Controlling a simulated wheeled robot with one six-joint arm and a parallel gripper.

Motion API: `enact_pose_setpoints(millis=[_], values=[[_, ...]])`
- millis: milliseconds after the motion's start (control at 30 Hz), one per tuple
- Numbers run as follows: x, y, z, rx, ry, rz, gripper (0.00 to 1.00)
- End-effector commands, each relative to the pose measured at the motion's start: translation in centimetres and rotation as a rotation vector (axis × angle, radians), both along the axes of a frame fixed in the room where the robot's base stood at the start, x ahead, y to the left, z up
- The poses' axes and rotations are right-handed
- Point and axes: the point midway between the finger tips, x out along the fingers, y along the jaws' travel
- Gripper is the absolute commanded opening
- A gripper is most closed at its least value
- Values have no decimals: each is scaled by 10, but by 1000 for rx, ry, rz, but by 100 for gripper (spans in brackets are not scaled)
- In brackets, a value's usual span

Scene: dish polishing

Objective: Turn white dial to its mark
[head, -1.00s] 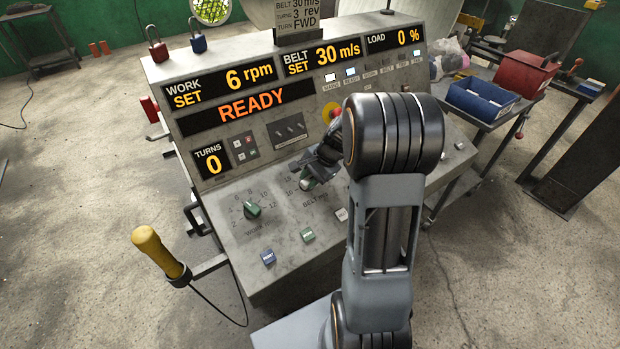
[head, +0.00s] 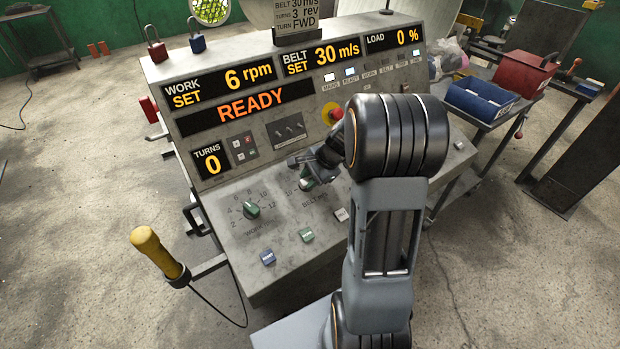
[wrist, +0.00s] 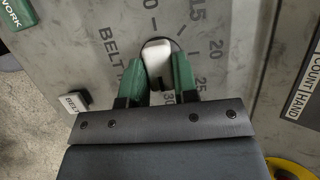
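The white dial (wrist: 158,58) is the belt dial on the grey sloping panel. In the wrist view it stands between my two green fingertips, near the printed numbers 25 and 30. In the head view the dial (head: 306,184) is partly hidden by my gripper (head: 313,171). My gripper (wrist: 158,66) has one finger on each side of the dial, very close to it. I cannot tell whether the fingers press on it. The belt readout (head: 320,56) shows 30 m/s, and the sign (head: 297,14) above lists belt 30 m/s.
A green work dial (head: 251,210) is to the left on the panel. Blue (head: 268,257), green (head: 307,236) and white (head: 341,214) buttons lie along its front. A red emergency button (head: 335,113) is above my gripper. A yellow-handled tool (head: 158,252) stands at the left.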

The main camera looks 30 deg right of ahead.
Motion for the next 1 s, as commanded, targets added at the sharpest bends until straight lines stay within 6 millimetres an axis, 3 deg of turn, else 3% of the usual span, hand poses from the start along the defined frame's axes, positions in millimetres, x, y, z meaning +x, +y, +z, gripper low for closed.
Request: enact_pose_setpoints(millis=[267, 567, 733, 1000], values=[[0, 0, 0, -1, -1, -1, 52], [-1, -2, 4, 0, -1, 0, 52], [-7, -10, 24, -1, -4, -1, 52], [-23, -31, 74, -2, -4, -2, 52]])
